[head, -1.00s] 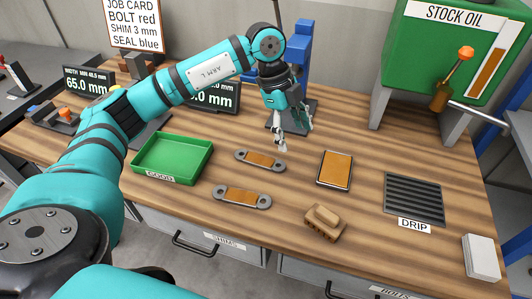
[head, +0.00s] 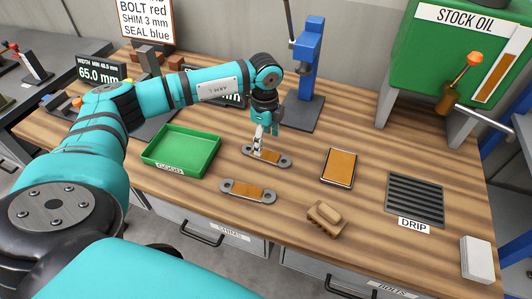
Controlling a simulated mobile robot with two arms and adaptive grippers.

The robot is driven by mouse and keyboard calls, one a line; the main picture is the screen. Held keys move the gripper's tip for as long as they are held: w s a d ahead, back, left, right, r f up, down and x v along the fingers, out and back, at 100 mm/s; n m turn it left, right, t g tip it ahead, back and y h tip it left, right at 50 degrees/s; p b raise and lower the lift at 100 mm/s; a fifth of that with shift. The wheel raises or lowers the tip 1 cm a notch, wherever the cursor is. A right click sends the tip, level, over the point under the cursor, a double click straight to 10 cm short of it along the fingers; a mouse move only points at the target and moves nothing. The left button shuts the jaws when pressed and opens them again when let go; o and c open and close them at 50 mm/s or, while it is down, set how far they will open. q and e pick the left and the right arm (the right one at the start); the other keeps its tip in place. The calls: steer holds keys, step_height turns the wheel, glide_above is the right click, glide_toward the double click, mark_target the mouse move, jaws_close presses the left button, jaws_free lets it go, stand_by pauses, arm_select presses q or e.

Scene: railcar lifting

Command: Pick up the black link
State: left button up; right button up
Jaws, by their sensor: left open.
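Two flat links lie on the wooden bench, each with grey round holed ends and an orange-brown middle; neither looks plainly black. The far link (head: 284,162) lies right of the green tray, and the near link (head: 242,190) lies closer to the front edge. My left gripper (head: 262,150) is open, pointing down at the far link with its fingers over the left-middle part. Its fingers hide some of that link, and I cannot tell whether they touch it. My right gripper is not in view.
A green tray (head: 164,168) labelled GOOD stands left of the links. An orange-faced flat pad (head: 338,167), a brown brush-like block (head: 326,217) and a black drip grate (head: 414,197) lie to the right. A blue press (head: 307,65) stands behind. The bench between these is clear.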

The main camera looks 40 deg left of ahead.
mark_target(266, 154)
arm_select(q)
steer(key=shift+f, duration=0.25)
step_height(266, 154, down, 4)
steer(key=shift+d+r+p, duration=0.15)
steer(key=shift+p, duration=0.95)
steer(key=shift+f, duration=0.55)
steer(key=shift+w+r, duration=0.1)
jaws_close()
